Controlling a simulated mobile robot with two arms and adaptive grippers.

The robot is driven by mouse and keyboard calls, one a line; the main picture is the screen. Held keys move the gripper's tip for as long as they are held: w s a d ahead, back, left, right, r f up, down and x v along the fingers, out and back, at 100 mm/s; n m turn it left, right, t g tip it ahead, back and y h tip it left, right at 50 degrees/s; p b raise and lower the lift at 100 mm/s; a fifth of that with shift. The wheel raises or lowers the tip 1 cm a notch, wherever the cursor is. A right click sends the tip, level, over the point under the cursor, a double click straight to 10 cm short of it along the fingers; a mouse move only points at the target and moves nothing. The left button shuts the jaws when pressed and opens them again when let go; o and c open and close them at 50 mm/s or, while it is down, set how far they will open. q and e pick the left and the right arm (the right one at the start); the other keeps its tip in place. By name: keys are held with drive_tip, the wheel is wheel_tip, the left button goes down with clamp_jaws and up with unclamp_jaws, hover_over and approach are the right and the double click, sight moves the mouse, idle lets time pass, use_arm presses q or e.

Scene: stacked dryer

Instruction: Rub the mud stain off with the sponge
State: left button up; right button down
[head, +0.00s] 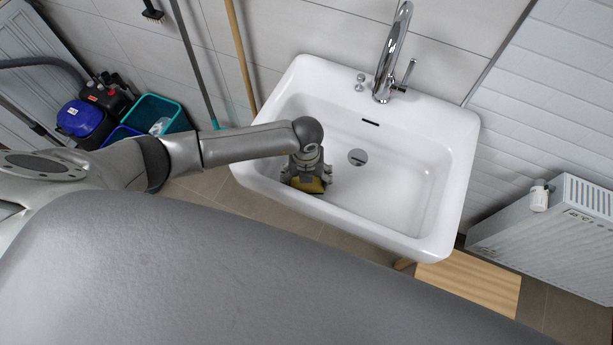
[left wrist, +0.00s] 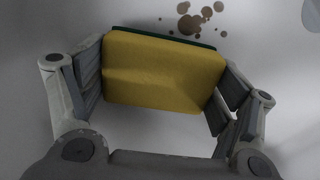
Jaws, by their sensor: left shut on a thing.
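My left gripper (left wrist: 160,85) is shut on a yellow sponge (left wrist: 160,72) with a dark green side, held between both fingers. In the head view my left gripper (head: 307,180) is inside the white sink (head: 405,215), at its left front part, and the sponge (head: 308,186) shows just below it. The mud stain (left wrist: 190,24) is several brown spots on the white surface, just beyond the sponge's green edge in the left wrist view. I cannot tell whether the sponge touches the surface. The stain does not show in the head view. My right gripper is not in view.
A chrome faucet (head: 391,55) stands at the sink's back, with a drain (head: 357,157) in the basin. A radiator (head: 560,222) is at the right and a wooden piece (head: 470,283) lies below the sink. Teal bins (head: 160,115) and a blue vacuum (head: 82,118) are at the left.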

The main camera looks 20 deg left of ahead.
use_arm(q)
drive_tip(key=shift+f+b, duration=0.4)
drive_tip(key=shift+f, duration=0.5)
drive_tip(key=w+b, duration=0.3)
drive_tip(key=w, duration=0.2)
drive_tip(key=w+b, duration=0.3)
drive_tip(key=w, duration=0.2)
drive_tip(key=shift+d+r+b, duration=0.2)
drive_tip(key=shift+b, duration=0.1)
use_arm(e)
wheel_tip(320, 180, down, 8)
use_arm(q)
drive_tip(key=s+p, duration=0.2)
drive_tip(key=shift+r+p, duration=0.3)
drive_tip(key=shift+r, duration=0.1)
drive_tip(key=s+p, duration=0.5)
drive_tip(key=s, duration=0.3)
drive_tip(key=shift+s+a, duration=0.1)
drive_tip(key=shift+a, duration=0.1)
wheel_tip(320, 180, up, 7)
drive_tip(key=p, duration=0.6)
drive_tip(key=shift+r, duration=0.15)
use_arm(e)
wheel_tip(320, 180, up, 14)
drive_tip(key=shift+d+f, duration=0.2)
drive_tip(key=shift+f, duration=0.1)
